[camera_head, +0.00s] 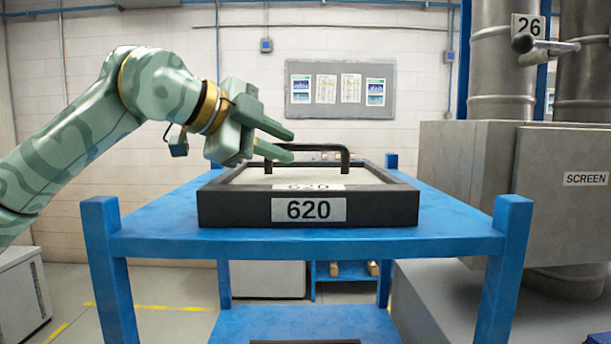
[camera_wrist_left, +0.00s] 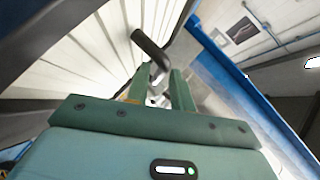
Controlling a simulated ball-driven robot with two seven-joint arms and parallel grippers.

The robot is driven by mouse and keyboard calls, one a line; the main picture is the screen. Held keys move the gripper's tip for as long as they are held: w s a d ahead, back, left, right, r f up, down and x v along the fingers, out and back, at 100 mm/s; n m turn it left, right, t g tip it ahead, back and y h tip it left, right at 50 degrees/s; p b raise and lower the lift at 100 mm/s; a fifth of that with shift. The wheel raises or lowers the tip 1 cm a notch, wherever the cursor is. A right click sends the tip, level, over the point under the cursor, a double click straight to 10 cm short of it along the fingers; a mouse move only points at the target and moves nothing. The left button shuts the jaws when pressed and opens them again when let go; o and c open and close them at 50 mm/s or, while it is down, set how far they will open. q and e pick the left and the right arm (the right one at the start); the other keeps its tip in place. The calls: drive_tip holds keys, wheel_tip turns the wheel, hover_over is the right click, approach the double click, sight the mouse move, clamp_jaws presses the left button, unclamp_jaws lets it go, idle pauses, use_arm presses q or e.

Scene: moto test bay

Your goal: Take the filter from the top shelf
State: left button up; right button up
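The filter (camera_head: 309,210) is a flat box with a black frame, a pale top, a "620" label and a black arched handle (camera_head: 318,148). It lies on the blue top shelf (camera_head: 160,237). My left gripper (camera_head: 292,145) is above the filter at the left part of the handle, its two fingers apart and pointing right. In the left wrist view the handle (camera_wrist_left: 150,48) shows just beyond the fingertips (camera_wrist_left: 160,80), over white pleats (camera_wrist_left: 95,60). I cannot tell whether the fingers touch it. My right gripper is not in view.
Blue posts (camera_head: 505,262) rise slightly above the shelf corners. A lower blue shelf (camera_head: 305,322) holds a dark object, mostly cut off. A grey metal cabinet (camera_head: 465,185) with large pipes stands at the right. The shelf top beside the filter is bare.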

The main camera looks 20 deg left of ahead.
sight(286, 146)
use_arm(q)
drive_tip(key=shift+x, duration=1.6)
drive_tip(key=shift+s+a+r, duration=0.1)
drive_tip(key=shift+s, duration=0.1)
clamp_jaws()
drive_tip(key=shift+r, duration=0.1)
